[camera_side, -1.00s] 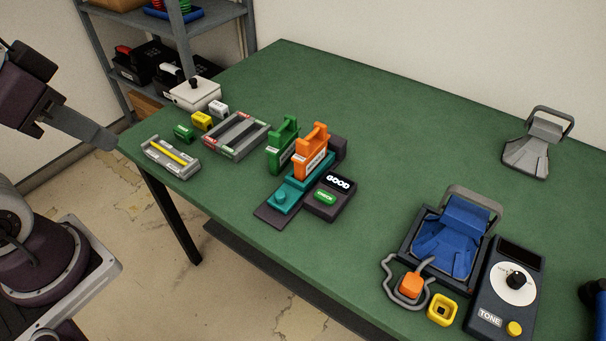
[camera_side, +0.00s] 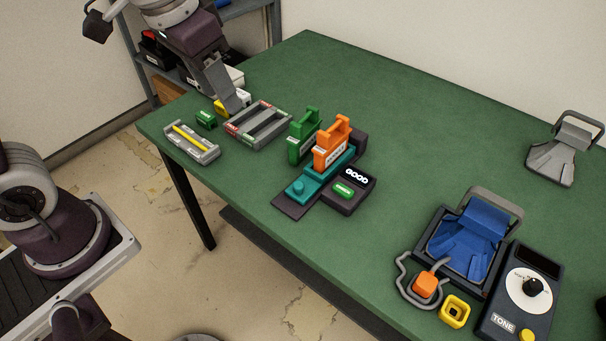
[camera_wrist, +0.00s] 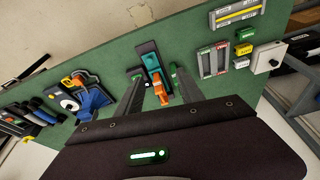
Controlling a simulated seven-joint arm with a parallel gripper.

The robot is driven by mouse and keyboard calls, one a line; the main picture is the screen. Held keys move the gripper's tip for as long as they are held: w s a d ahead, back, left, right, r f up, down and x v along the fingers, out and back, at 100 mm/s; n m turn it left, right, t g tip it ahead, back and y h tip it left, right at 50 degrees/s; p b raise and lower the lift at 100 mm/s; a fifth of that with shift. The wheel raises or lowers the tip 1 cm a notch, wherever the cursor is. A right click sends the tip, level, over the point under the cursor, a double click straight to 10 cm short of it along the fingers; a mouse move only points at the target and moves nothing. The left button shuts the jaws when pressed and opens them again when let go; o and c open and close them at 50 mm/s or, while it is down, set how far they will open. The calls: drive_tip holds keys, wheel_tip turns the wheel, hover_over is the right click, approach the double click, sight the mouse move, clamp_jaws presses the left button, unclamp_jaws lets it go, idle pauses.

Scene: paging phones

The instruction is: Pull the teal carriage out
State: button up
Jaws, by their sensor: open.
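The teal carriage (camera_side: 312,187) sits in a dark base on the table, with a round teal knob (camera_side: 298,187) at its front end. An orange block (camera_side: 331,146) with a handle stands upright on its rear part. The carriage shows in the wrist view (camera_wrist: 151,62), between my fingers, with the orange block (camera_wrist: 160,92) below it there. My gripper (camera_side: 236,108) is open and empty, left of the carriage in the side view and apart from it. Both fingers show in the wrist view (camera_wrist: 156,76). In the side view the fingers overlap.
A green handled block (camera_side: 302,138) stands left of the orange one. A dark box (camera_side: 345,190) reading GOOD is at the carriage's right. A grey rack (camera_side: 258,125), a tray with a yellow bar (camera_side: 191,142) and small blocks lie left. A blue cradle (camera_side: 468,238) and TONE box (camera_side: 517,290) stand right.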

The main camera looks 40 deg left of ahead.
drive_tip(key=w+d+f+g, duration=0.1)
drive_tip(key=w+d+f, duration=0.1)
drive_tip(key=w+f, duration=0.3)
drive_tip(key=m+g, duration=0.1)
drive_tip(key=g, duration=0.1)
approach(298, 184)
drive_tip(key=shift+m, duration=0.3)
wheel_tip(298, 184, down, 8)
drive_tip(key=shift+w+d+r, duration=0.1)
drive_tip(key=shift+d, duration=0.05)
drive_tip(key=shift+c, duration=0.5)
clamp_jaws()
